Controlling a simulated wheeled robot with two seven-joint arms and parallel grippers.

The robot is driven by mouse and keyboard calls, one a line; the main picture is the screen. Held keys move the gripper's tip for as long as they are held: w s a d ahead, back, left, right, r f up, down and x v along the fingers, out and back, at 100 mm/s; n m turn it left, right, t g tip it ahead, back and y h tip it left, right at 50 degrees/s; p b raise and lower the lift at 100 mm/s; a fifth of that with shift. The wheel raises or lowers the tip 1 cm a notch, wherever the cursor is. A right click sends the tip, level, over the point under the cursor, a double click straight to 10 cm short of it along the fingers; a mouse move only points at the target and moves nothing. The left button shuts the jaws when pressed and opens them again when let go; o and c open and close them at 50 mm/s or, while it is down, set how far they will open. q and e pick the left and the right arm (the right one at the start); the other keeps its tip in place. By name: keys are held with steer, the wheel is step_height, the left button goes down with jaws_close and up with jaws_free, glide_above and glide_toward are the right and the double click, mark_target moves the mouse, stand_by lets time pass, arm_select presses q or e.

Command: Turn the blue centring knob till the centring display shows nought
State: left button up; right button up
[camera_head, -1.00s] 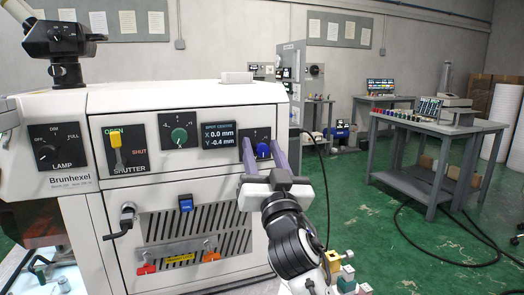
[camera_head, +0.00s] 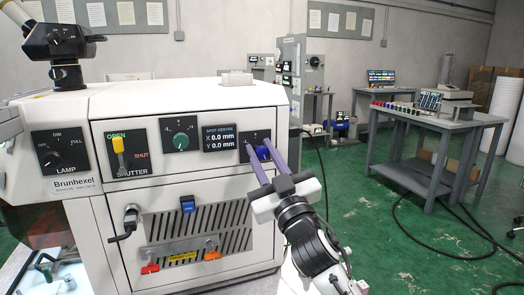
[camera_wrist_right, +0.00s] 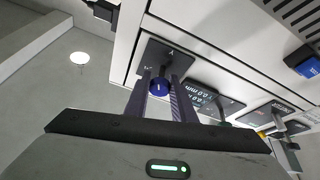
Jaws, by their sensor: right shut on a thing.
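The blue centring knob (camera_head: 262,153) sits on a dark plate at the right end of the machine's front panel. My right gripper (camera_head: 261,158) is shut on it, with one finger on each side. In the right wrist view the blue knob (camera_wrist_right: 160,87) shows between the two fingers of my right gripper (camera_wrist_right: 161,90). The centring display (camera_head: 220,138) left of the knob reads X 0.0 mm and Y 0.0 mm. My left gripper is not in view.
A green knob (camera_head: 181,139) and a yellow shutter lever (camera_head: 119,148) at OPEN are left of the display. A lamp dial (camera_head: 50,157) is further left. A grey bench (camera_head: 430,122) stands at the right, with cables on the green floor.

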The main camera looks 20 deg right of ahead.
steer(key=o, duration=1)
steer(key=b+v, duration=0.2)
steer(key=v, duration=0.8)
steer(key=shift+s, duration=0.2)
steer(key=shift+f, duration=0.1)
